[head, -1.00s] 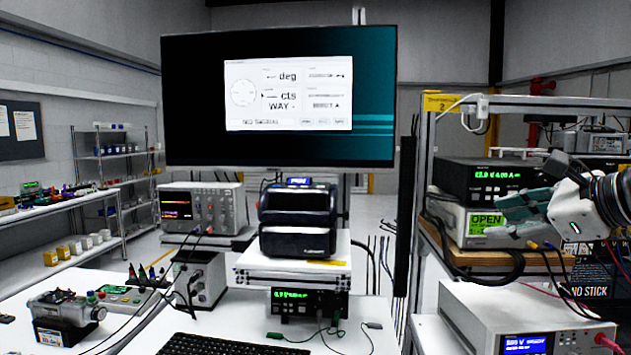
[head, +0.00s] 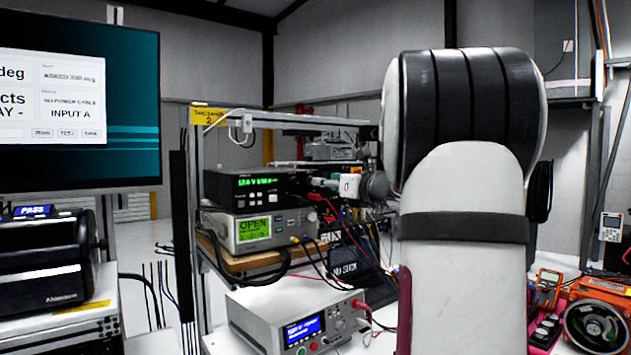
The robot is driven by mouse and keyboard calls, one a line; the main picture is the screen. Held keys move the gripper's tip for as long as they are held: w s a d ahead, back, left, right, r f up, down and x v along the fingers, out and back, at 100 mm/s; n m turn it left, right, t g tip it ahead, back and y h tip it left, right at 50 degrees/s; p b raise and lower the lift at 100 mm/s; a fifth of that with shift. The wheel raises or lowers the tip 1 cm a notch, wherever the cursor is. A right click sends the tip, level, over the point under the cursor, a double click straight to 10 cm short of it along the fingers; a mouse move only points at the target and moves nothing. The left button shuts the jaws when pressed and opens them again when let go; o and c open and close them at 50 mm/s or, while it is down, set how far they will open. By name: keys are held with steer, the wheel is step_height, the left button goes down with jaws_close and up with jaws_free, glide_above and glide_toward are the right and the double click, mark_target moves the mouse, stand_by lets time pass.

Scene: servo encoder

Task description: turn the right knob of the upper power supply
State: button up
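The upper power supply (head: 232,190) is a black box with a green lit display, on top of a stack on the rack at the centre left of the head view. My gripper (head: 312,183) is at the right end of its front panel, where the right knob would be. The knob cannot be made out behind the gripper. The fingers are small and partly hidden, so I cannot tell whether they are open, shut or touching the knob.
A grey supply (head: 232,232) reading OPEN sits directly below, on a wooden shelf (head: 240,262). Several cables hang at its right. A white bench instrument (head: 262,303) stands lower down. A large monitor (head: 130,110) is at the left. My arm blocks much of the right side.

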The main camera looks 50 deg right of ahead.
mark_target(318, 195)
steer(key=shift+x, duration=2.55)
steer(key=shift+a, duration=0.1)
jaws_close()
